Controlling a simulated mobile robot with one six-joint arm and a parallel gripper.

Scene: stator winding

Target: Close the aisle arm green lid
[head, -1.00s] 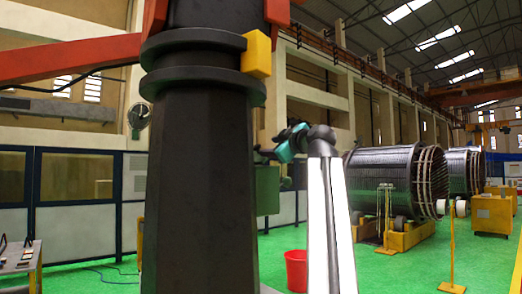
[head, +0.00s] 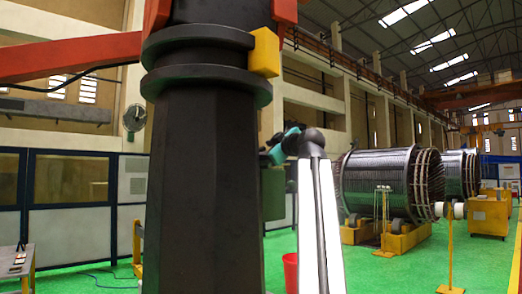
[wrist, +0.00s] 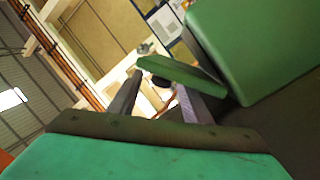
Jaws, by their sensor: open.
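A green box (wrist: 255,50) fills the right of the wrist view. A narrow green lid (wrist: 185,76) stands out from its left side, at an angle to it, apparently open. My gripper (wrist: 160,88) is open, and its two dark fingers point at the lid. The lid lies across the fingertips; whether they touch it I cannot tell. In the head view the green box (head: 273,194) shows beside the dark column and is partly hidden by it. My arm's teal end (head: 281,150) is just above the box; the fingers and lid are not clear there.
A thick dark column (head: 203,190) with a red beam (head: 75,58) blocks the middle of the head view. A red bucket (head: 290,271) stands on the green floor, partly behind my arm. A large stator (head: 378,187) rests on yellow supports at the right.

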